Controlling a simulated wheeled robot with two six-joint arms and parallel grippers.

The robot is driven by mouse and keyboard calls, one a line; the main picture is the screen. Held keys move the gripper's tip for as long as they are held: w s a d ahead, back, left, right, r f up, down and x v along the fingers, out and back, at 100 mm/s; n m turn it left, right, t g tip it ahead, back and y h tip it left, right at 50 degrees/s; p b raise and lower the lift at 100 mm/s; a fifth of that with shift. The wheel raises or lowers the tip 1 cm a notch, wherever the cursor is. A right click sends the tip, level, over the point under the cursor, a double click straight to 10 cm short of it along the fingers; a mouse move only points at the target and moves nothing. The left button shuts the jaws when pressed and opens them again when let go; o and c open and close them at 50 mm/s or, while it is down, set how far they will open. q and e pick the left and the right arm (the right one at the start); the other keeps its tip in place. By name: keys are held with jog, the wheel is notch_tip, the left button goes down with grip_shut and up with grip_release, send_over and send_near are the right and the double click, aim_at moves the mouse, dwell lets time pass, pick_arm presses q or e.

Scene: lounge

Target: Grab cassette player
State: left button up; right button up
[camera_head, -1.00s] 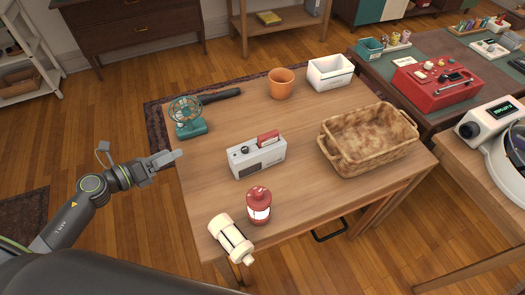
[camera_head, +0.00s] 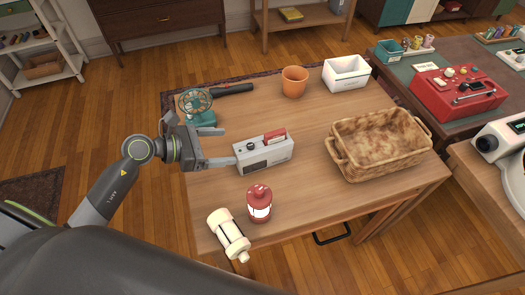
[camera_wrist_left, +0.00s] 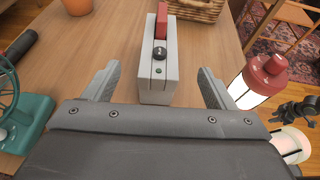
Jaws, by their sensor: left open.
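The cassette player (camera_head: 264,154) is a light grey box with a dark knob and a red cassette sticking up from its top. It stands on the wooden table, left of the wicker basket. In the left wrist view the cassette player (camera_wrist_left: 158,75) shows end-on, ahead of the jaws and between their lines. My left gripper (camera_head: 228,146) is open and empty, just left of the player's near end. Its two fingers (camera_wrist_left: 158,88) lie apart on either side of the player in the wrist view; I see no contact.
A teal fan (camera_head: 198,108) and dark handle (camera_head: 232,88) lie behind my gripper. The wicker basket (camera_head: 338,160), orange pot (camera_head: 294,82) and white bin (camera_head: 346,74) are farther right and back.

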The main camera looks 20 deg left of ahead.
pick_arm(q)
send_near(263, 144)
jog(key=x, duration=0.3)
jog(key=shift+w+p, duration=0.1)
jog(key=shift+p, duration=0.2)
jog(key=shift+w+d+f, duration=0.2)
jog(key=shift+w+d, duration=0.1)
jog(key=shift+d, duration=0.1)
jog(key=p+x, duration=0.1)
jog(key=x, duration=0.3)
jog(key=shift+w+d+f, duration=0.1)
jog(key=shift+f, duration=0.05)
pick_arm(e)
jog(key=shift+w+d+r, duration=0.1)
jog(key=shift+d+r, duration=0.15)
jog(key=shift+r, duration=0.25)
jog(key=shift+d+r, duration=0.2)
jog(key=shift+r, duration=0.25)
pick_arm(q)
jog(key=c, duration=1.4)
pick_arm(e)
jog(key=shift+a, duration=0.2)
